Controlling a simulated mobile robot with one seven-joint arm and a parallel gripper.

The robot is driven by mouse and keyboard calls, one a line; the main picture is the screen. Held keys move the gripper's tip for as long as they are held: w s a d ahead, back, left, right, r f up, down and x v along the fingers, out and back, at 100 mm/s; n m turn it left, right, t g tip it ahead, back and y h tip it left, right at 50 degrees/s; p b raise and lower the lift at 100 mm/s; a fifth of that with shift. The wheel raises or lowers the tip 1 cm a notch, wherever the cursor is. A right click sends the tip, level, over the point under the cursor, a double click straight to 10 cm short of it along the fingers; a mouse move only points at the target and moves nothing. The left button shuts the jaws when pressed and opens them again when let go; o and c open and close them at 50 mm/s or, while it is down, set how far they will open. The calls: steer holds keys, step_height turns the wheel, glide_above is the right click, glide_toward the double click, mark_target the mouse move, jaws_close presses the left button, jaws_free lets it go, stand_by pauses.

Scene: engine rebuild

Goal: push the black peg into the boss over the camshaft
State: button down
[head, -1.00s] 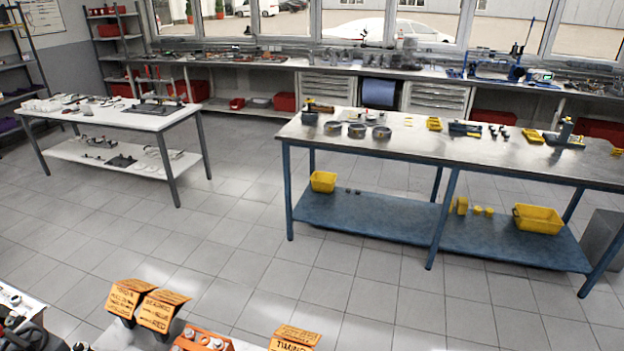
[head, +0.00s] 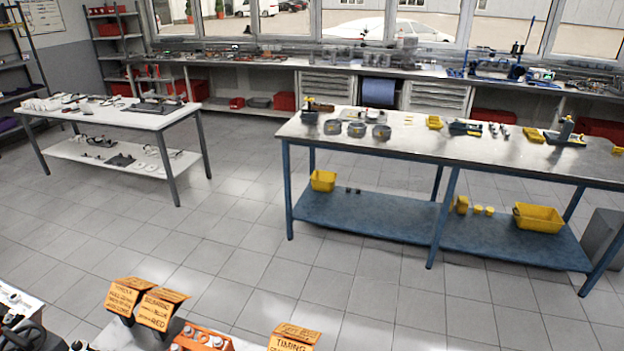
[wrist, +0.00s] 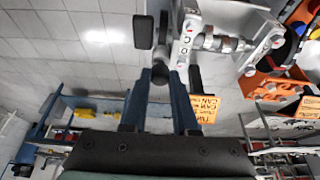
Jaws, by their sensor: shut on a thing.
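My gripper (wrist: 166,78) is in the wrist view, with its two dark blue fingers reaching up from the black palm. It is shut on a small dark, rounded piece (wrist: 160,81), which looks like the black peg; the fingers hide much of it. The camshaft (wrist: 228,44), grey with brownish lobes, lies to the upper right of the fingertips. A pale grey lettered support (wrist: 186,46) stands at its left end, close to the fingertips. I cannot tell which part is the boss, or whether the peg touches it. The head view does not show my gripper.
An orange sign (wrist: 201,106) stands near the fingers, and an orange holder (wrist: 275,84) lies to the right. In the head view, orange signs (head: 156,309) and an orange part (head: 200,341) line the near edge. A blue-legged bench (head: 440,150) stands beyond open floor.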

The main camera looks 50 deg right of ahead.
steer(key=shift+f+b, duration=0.3)
steer(key=shift+f, duration=0.25)
steer(key=c, duration=0.9)
jaws_free()
steer(key=shift+r+p, duration=1.55)
steer(key=shift+p, duration=0.25)
steer(key=o, duration=0.5)
steer(key=shift+o, duration=0.2)
steer(key=b+v, duration=0.1)
steer(key=v, duration=1.2)
steer(key=shift+b, duration=0.35)
